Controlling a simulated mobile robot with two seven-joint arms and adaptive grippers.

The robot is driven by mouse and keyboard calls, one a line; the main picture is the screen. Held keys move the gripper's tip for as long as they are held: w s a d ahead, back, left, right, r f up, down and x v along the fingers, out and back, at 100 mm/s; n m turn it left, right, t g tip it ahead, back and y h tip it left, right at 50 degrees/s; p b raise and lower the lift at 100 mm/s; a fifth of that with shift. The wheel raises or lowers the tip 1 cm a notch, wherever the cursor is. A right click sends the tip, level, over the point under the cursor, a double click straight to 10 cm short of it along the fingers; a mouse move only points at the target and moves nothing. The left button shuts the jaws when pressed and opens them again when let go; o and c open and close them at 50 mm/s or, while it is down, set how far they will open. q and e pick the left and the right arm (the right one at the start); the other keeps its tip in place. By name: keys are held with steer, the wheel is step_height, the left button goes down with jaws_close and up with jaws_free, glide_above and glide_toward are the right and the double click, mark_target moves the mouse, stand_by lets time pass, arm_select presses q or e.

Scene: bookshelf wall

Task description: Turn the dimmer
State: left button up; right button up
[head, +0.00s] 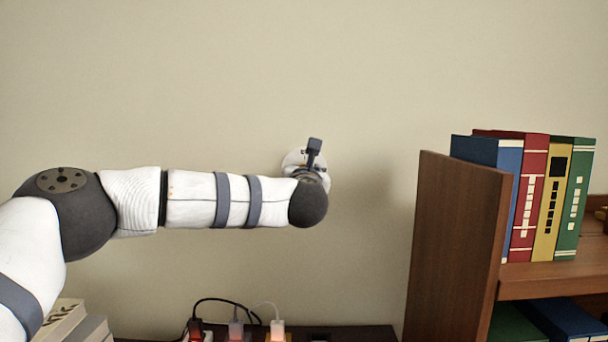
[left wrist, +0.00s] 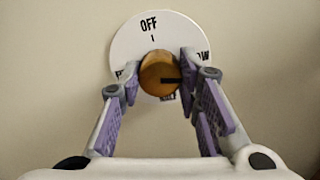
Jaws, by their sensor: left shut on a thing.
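The dimmer's white plate (left wrist: 152,38) is on the wall in the left wrist view, with OFF at its top and a partly covered word, likely LOW, at its right. Its round brass-coloured knob (left wrist: 158,76) sits in the middle, with a dark pointer mark toward the right. My left gripper (left wrist: 160,70) has its purple-padded fingers on both sides of the knob and is shut on it. In the head view, the white plate (head: 292,160) shows partly behind my left wrist, which hides the knob and fingers. My right gripper is not in view.
A wooden bookshelf (head: 458,250) stands at the right, with several upright books (head: 525,200). Below is a dark surface (head: 350,333) with a power strip and lit plugs (head: 277,330) with cables. More books (head: 75,322) lie at lower left. The wall around the dimmer is bare.

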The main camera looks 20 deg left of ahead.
arm_select(q)
steer(key=shift+r+n, duration=0.2)
steer(key=shift+n, duration=0.9)
steer(key=o, duration=1.1)
steer(key=shift+o, duration=0.2)
steer(key=shift+f, duration=0.1)
steer(key=v, duration=1.2)
